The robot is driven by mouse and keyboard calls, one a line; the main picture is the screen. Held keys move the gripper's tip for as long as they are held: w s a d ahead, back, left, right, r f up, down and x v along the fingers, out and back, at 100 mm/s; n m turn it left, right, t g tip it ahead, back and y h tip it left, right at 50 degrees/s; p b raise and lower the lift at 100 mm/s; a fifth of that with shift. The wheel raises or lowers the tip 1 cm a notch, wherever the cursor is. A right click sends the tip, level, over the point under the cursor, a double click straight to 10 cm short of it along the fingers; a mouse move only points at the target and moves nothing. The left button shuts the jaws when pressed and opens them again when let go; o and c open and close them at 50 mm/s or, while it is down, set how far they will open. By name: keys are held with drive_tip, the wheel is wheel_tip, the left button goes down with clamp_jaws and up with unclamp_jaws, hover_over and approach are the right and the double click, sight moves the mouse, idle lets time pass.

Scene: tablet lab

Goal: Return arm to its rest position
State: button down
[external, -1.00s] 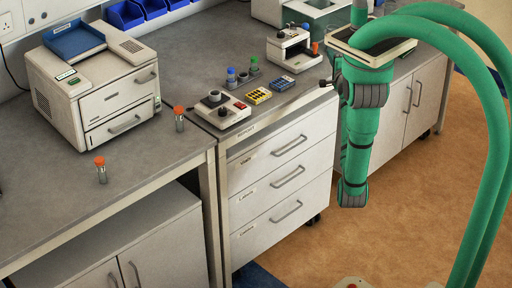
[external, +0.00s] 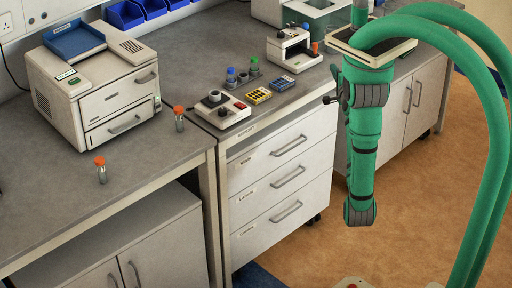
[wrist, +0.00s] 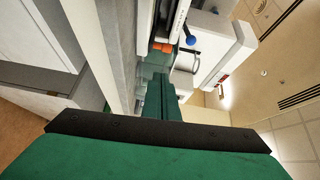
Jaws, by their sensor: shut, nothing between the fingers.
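My green arm hangs folded at the right in the external view, in front of the bench edge. A small dark tip (external: 330,99), which looks like the end of my gripper, pokes out to the left of the upper arm joint. The rest of it is hidden behind the arm. It is shut, with nothing seen held in it, and apart from the drawer unit (external: 283,185). The wrist view looks sideways along the bench, with a broad green and black part of mine across the bottom.
Vials with orange caps (external: 101,169) (external: 179,118) stand on the bench (external: 60,215) by a white printer-like machine (external: 100,85). A small white device (external: 221,108) and coloured blocks (external: 258,96) sit near the bench edge. The brown floor (external: 420,185) at right is open.

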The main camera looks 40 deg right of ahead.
drive_tip(key=s+a+f+n+y, duration=0.1)
drive_tip(key=s+a+f+n, duration=0.25)
drive_tip(key=a, duration=0.35)
drive_tip(key=s+a+f+n+y, duration=0.2)
drive_tip(key=a+f+n, duration=0.2)
drive_tip(key=a, duration=0.3)
drive_tip(key=s+a+f+n+y, duration=0.1)
drive_tip(key=s+a+f+n, duration=0.2)
drive_tip(key=a, duration=0.4)
drive_tip(key=s+a+n+y, duration=0.5)
drive_tip(key=s+a+n, duration=0.8)
drive_tip(key=s+a, duration=0.1)
drive_tip(key=shift+s+r+y, duration=0.15)
drive_tip(key=shift+r+y, duration=0.05)
drive_tip(key=shift+y, duration=0.1)
drive_tip(key=shift+n, duration=0.25)
